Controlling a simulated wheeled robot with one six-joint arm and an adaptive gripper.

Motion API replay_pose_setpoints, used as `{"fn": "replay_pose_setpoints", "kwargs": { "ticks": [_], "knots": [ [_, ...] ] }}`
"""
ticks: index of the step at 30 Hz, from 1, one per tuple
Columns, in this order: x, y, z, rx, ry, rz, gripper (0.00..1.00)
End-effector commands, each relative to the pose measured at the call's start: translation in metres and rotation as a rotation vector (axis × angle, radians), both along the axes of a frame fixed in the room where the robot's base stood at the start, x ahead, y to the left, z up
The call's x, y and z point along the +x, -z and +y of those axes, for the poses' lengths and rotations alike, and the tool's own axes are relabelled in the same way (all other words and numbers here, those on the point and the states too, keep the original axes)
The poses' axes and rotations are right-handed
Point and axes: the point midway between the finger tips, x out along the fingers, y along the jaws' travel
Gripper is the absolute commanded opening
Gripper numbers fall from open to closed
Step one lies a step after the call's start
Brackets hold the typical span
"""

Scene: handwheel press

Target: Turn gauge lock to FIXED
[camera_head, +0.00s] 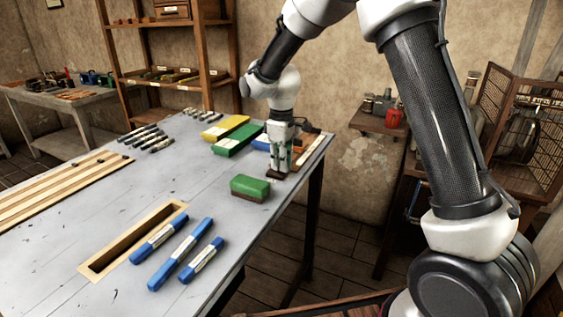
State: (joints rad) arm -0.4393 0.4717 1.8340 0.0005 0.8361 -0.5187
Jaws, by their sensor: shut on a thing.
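My gripper (279,167) points down at the far right part of the grey table (95,235). It is shut on a small part at a dark base (291,174), which looks like the gauge lock. The fingers hide most of this part, and its lettering and setting cannot be read. A wooden strip with a pale scale (311,145) lies just behind and to the right of my gripper.
A green block (250,186) stands close in front of my gripper. Green (237,140) and yellow (225,128) boxes lie to its left. Several blue bars (180,254) lie by a framed slot (104,268). The table's right edge is near. The table's middle is clear.

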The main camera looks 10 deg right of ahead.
Motion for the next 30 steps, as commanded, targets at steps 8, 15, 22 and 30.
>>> {"fn": "replay_pose_setpoints", "kwargs": {
  "ticks": [8, 15, 22, 30],
  "knots": [
    [0.0, 0.0, 0.0, 0.0, -0.001, -0.001, 0.34],
    [0.0, -0.001, 0.0, -0.001, 0.0, -0.001, 0.34],
    [0.001, -0.027, 0.0, 0.001, 0.0, -0.004, 0.34],
    [0.001, -0.087, 0.0, 0.002, 0.0, -0.005, 0.34]
  ]
}}
